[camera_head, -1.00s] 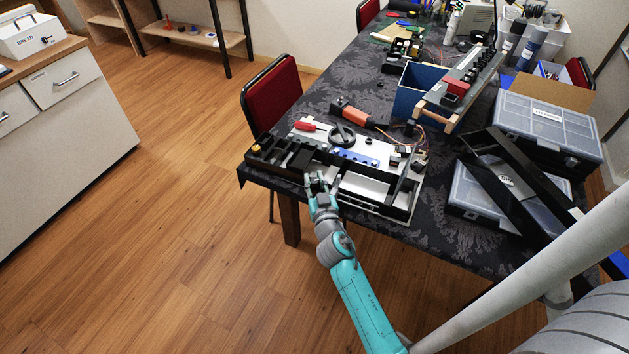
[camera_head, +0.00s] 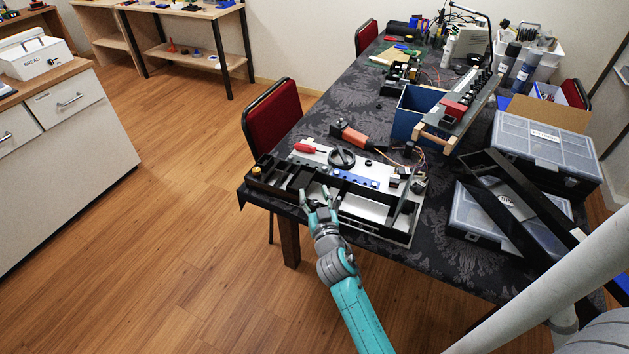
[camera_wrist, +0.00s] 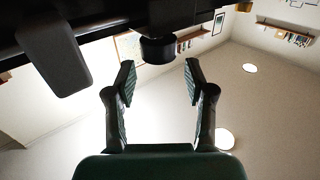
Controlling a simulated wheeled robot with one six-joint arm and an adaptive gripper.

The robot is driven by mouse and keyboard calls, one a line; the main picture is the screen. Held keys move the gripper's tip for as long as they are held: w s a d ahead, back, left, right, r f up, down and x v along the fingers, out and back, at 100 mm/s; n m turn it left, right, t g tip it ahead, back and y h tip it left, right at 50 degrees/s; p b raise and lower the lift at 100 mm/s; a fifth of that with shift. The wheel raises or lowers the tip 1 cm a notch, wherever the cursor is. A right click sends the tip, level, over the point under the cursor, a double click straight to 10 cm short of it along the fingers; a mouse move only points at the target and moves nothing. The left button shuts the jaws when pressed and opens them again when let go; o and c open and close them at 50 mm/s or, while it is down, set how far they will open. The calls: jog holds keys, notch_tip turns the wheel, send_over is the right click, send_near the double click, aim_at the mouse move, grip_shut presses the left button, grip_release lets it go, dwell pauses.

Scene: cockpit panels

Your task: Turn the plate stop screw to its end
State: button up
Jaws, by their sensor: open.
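My gripper (camera_head: 316,195) is open and empty at the front edge of the black and white panel unit (camera_head: 358,212) on the table. In the wrist view the two fingers of my gripper (camera_wrist: 158,72) stand apart. A short black round knob (camera_wrist: 158,49), which looks like the plate stop screw, sticks out below a dark bar (camera_wrist: 185,14). It lies just beyond the fingertips, roughly midway between them, and nothing grips it. I cannot make out this knob in the head view. A larger black round knob (camera_head: 342,158) sits on top of the unit.
A dark block (camera_wrist: 52,52) hangs close by the left finger in the wrist view. An orange-handled tool (camera_head: 352,136) and a blue bin (camera_head: 408,116) lie behind the unit. Clear cases (camera_head: 545,140) stand to the right. The floor (camera_head: 150,230) left of the table is free.

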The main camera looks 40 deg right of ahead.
aim_at(315, 202)
notch_tip(315, 202, up, 7)
jog(key=shift+f, duration=0.1)
dwell(0.4)
